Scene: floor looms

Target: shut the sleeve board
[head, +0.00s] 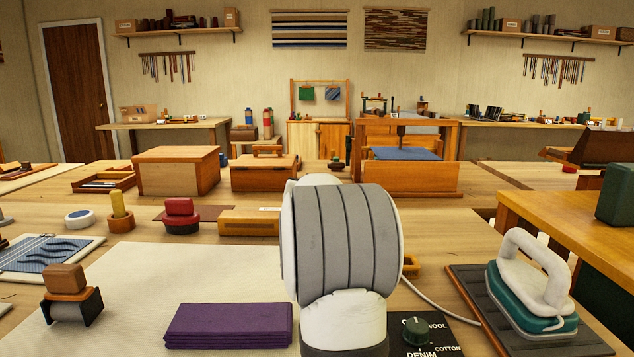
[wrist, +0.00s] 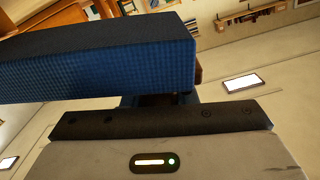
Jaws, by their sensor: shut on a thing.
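In the wrist view a long dark blue padded piece with a woven surface, which looks like the sleeve board (wrist: 110,72), lies right across the front of my gripper (wrist: 165,100). My gripper is shut on it, though the fingertips are mostly hidden behind the padding and in shadow. The far end and the hinge of the board are not visible. In the head view my arm fills the middle and hides my gripper; I cannot make out the sleeve board there.
A white iron (head: 530,275) stands on a grey rest at the right, its pale cord running left past a dial panel (head: 425,335). A folded purple cloth (head: 228,326) and a wooden-handled roller (head: 70,295) lie on the front left. Wooden boxes (head: 178,170) stand behind.

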